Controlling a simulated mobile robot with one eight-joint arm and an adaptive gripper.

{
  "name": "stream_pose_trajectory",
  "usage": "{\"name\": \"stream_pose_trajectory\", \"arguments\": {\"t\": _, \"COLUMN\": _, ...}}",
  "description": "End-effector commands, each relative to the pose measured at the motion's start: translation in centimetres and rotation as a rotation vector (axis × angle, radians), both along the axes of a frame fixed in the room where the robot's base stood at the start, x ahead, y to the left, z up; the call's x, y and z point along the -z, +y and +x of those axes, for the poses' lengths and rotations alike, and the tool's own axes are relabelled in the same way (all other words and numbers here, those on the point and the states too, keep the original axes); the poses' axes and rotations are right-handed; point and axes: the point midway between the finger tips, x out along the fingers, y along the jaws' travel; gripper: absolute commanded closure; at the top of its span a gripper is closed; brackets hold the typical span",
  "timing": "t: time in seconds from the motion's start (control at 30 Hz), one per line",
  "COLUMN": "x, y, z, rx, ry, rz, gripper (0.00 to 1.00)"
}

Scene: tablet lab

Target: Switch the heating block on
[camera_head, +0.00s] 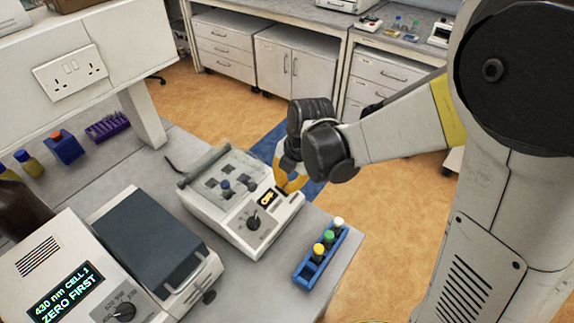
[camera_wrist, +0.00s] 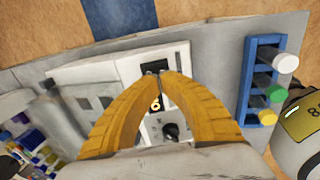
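The heating block (camera_head: 228,228) is a pale box on the bench with sample wells on top and a front panel. The panel has a small display (camera_head: 268,198) with orange letters that seem to read OFF, and a black knob (camera_head: 254,222). My gripper (camera_head: 290,188) is over the panel's right end, its yellow fingers pointing down. In the wrist view the fingertips are together with nothing between them, at a dark switch (camera_wrist: 155,64) on the panel. Whether they touch it I cannot tell. The fingers partly hide the display; the knob (camera_wrist: 171,131) shows below them.
A blue rack (camera_head: 308,272) with several capped vials stands right of the block, near the bench edge. A spectrophotometer (camera_head: 75,255) stands at front left. A purple rack (camera_head: 108,126) and a blue box (camera_head: 66,148) stand behind.

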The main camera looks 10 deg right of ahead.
Motion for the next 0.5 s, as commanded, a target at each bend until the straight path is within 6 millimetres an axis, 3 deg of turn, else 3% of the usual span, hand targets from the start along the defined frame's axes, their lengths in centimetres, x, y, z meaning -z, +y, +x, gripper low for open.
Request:
{"name": "stream_pose_trajectory", "arguments": {"t": 0.2, "x": 1.8, "y": 0.3, "z": 0.3, "rx": 0.0, "ry": 0.0, "rz": 0.0, "gripper": 1.0}}
{"name": "stream_pose_trajectory", "arguments": {"t": 0.5, "x": 1.9, "y": 0.3, "z": 0.3, "rx": 0.0, "ry": 0.0, "rz": 0.0, "gripper": 1.0}}
